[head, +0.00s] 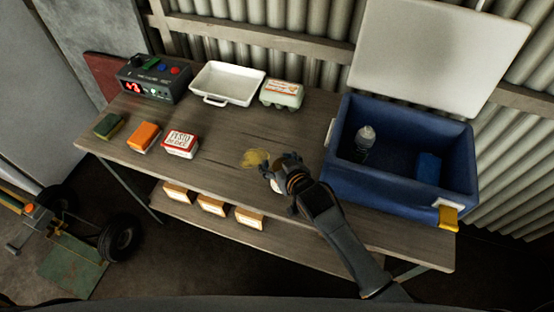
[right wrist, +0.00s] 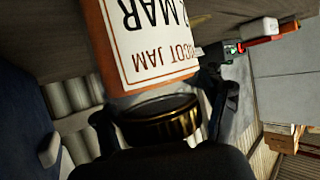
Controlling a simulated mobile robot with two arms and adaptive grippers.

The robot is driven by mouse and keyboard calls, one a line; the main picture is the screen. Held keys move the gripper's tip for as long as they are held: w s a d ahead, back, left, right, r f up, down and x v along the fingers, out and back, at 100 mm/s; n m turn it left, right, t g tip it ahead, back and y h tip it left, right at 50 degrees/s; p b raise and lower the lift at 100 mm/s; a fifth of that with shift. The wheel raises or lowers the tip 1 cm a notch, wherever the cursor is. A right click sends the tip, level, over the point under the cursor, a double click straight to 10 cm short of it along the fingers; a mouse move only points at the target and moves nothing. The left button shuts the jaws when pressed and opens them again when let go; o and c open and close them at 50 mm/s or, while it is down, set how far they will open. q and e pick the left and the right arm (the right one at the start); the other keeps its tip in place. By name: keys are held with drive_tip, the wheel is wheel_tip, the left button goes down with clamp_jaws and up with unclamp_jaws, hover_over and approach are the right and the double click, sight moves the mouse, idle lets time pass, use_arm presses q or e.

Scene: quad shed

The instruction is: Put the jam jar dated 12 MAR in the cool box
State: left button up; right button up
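The jam jar (right wrist: 150,45) fills the upper middle of the right wrist view, upside down in the picture. It has an orange-edged white label showing "MAR", a partly cut-off 2 before it and the end of "...COT JAM". My right gripper (right wrist: 165,112) has its fingers on either side of the dark gold lid, seemingly shut on it. In the head view my right gripper (head: 278,170) is over the table's front right, and it largely hides the jar. I cannot tell if the jar touches the table. The blue cool box (head: 385,190) stands open to the right. My left gripper is out of view.
In the cool box are a bottle (head: 364,140) and a blue block (head: 429,166). A white tray (head: 228,85), egg carton (head: 282,94), dark clock device (head: 153,80), and red-white pack (head: 180,144) stand on the table. The table's middle is clear.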

drive_tip(key=shift+r, duration=0.15)
drive_tip(key=shift+s+r, duration=0.1)
drive_tip(key=v, duration=1.2)
idle(0.3)
